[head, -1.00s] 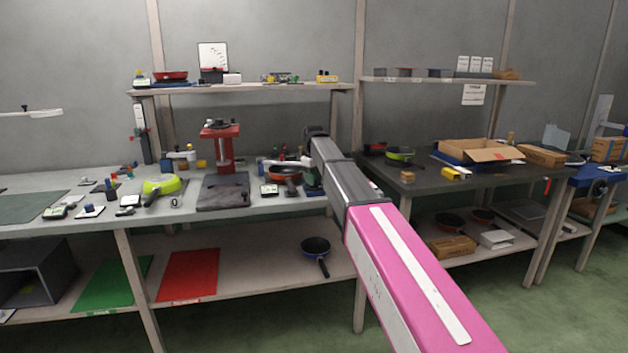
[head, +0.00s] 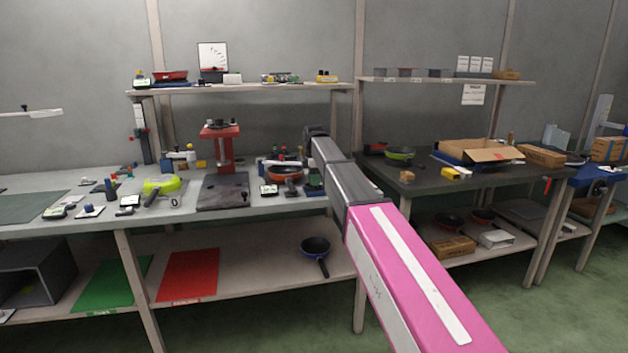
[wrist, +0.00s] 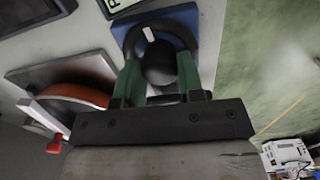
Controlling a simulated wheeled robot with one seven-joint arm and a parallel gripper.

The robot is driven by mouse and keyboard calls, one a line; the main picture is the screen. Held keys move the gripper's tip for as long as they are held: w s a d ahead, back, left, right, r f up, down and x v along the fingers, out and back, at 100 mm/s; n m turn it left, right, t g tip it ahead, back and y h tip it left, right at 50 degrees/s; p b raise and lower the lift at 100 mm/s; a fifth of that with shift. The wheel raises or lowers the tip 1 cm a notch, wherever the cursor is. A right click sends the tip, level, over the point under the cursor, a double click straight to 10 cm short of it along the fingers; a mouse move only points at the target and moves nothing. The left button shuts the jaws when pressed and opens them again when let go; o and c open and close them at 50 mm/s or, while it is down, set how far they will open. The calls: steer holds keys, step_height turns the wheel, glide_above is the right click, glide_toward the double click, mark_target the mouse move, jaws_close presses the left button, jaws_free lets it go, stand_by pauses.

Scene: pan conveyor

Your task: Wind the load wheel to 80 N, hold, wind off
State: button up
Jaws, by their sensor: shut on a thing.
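The load wheel (wrist: 126,42) shows in the wrist view as a dark ring on a blue mount, with a round dark knob (wrist: 158,62) and a white mark by it. My gripper (wrist: 160,78) has its green fingers shut on the knob, one on each side. An orange-red pan (wrist: 78,95) lies on a grey plate left of the wheel, and it also shows in the head view (head: 285,173). A display (wrist: 115,4) is cut off at the wrist view's top edge, so I cannot read the load. In the head view, my arm hides most of the wheel.
A red press (head: 222,148) stands on the bench left of the pan. A lime pan (head: 161,185) and small gauges lie further left. An open cardboard box (head: 480,151) is on the dark table to the right. The lower shelf holds a blue pan (head: 315,246).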

steer(key=n, duration=0.4)
steer(key=shift+n, duration=0.3)
steer(key=n, duration=0.3)
steer(key=shift+n, duration=0.4)
steer(key=n, duration=0.3)
steer(key=shift+n, duration=2.1)
steer(key=o, duration=0.9)
steer(key=shift+o, duration=0.2)
step_height(320, 180, up, 11)
